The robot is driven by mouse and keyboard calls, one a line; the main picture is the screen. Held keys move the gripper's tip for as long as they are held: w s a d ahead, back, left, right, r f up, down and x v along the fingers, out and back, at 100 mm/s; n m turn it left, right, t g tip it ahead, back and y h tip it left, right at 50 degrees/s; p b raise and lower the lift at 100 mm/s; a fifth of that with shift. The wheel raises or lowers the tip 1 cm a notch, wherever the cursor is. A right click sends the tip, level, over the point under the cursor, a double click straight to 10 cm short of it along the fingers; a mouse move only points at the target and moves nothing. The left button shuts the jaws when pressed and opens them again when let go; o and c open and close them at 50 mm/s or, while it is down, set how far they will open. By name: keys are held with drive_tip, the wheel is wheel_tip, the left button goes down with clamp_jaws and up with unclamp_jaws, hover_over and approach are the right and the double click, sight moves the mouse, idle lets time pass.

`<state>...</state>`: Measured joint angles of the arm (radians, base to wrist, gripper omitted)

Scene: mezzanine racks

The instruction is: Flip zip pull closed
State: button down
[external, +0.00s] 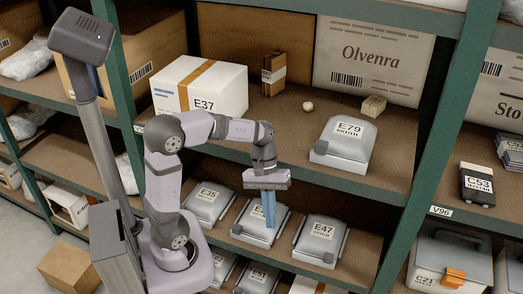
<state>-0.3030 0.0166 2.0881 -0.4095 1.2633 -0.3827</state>
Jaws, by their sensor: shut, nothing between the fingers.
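My gripper (270,225) points straight down with its blue fingers together and nothing between them. Its fingertips are in front of or over the middle grey case on the lower shelf (253,234); I cannot tell whether they touch it. The fingers hide part of that case's top and label. A grey case marked E35 (207,207) lies to its left and one marked E47 (322,250) to its right. I cannot make out a zip pull on any of them; it is too small or hidden.
On the shelf above are a white E37 box (205,88), a grey E79 case (343,143), a brown upright packet (274,70) and a small tan block (373,107). The upper shelf's front edge (350,186) runs close behind my gripper. A green post (440,110) stands at the right.

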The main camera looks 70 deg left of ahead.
sight(281, 164)
drive_tip(key=w+a+r+n+t, duration=0.1)
drive_tip(key=w+a+r+n, duration=0.1)
drive_tip(key=r, duration=0.2)
drive_tip(key=w+a+r+n+t+h+p, duration=0.1)
drive_tip(key=w+a+r+n, duration=0.1)
drive_tip(key=r, duration=0.3)
drive_tip(key=w+a+r+n+t+h, duration=0.1)
drive_tip(key=a+r+n, duration=0.1)
drive_tip(key=r+n, duration=0.2)
drive_tip(key=shift+w+a+r+p, duration=0.15)
drive_tip(key=shift+w+r+p, duration=0.15)
drive_tip(key=shift+w, duration=0.1)
drive_tip(key=a+r+n+t, duration=0.2)
drive_tip(key=a+r+n, duration=0.2)
drive_tip(key=r, duration=0.3)
drive_tip(key=a+r+n+t+p, duration=0.1)
drive_tip(key=a+r+n+t, duration=0.1)
drive_tip(key=a+r+n, duration=0.3)
wheel_tip(281, 164, up, 2)
drive_tip(key=shift+a+r, duration=0.1)
drive_tip(key=shift+a, duration=0.2)
